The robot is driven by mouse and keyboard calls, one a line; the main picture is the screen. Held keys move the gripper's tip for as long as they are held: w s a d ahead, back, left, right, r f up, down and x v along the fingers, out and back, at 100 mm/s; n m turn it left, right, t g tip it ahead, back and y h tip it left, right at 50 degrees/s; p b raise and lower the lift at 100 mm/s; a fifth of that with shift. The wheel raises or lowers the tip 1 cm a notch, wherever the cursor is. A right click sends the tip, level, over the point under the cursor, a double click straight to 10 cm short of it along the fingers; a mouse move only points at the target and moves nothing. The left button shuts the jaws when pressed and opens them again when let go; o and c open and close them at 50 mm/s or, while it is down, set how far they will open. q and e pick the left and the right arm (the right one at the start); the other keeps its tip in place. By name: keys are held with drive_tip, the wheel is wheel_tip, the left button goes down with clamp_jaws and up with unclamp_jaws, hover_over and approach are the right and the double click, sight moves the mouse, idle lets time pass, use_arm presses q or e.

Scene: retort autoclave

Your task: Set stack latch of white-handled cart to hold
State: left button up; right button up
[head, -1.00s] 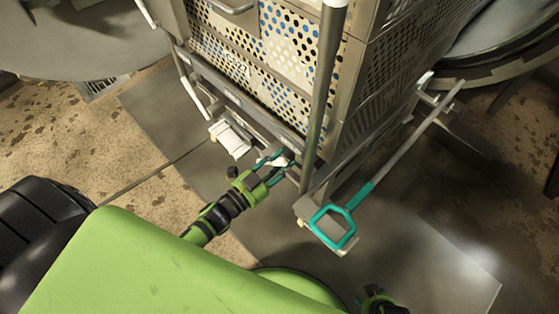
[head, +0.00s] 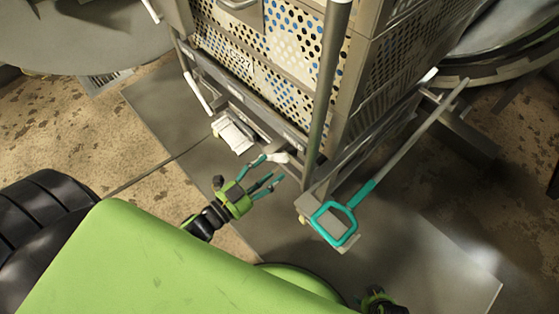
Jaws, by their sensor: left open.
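The cart (head: 343,140) stands in front of me, carrying stacked perforated metal crates. A white ribbed pedal-like plate (head: 234,135) sits low on its near side. Right of it, a small white lever end (head: 279,157) shows under the cart's lower rail; I take it for the stack latch but cannot tell its setting. My left gripper (head: 268,172) is open and empty, its teal fingers just below and in front of the lever end, seemingly apart from it. Only a small part of my right arm shows at the bottom edge; its fingers are not visible.
A grey upright post (head: 326,95) rises at the near corner. Round metal vessel parts (head: 500,45) stand at upper right. The floor left of the cart is open.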

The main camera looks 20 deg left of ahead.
use_arm(q)
drive_tip(key=v, duration=0.6)
drive_tip(key=shift+s, duration=0.1)
idle(0.3)
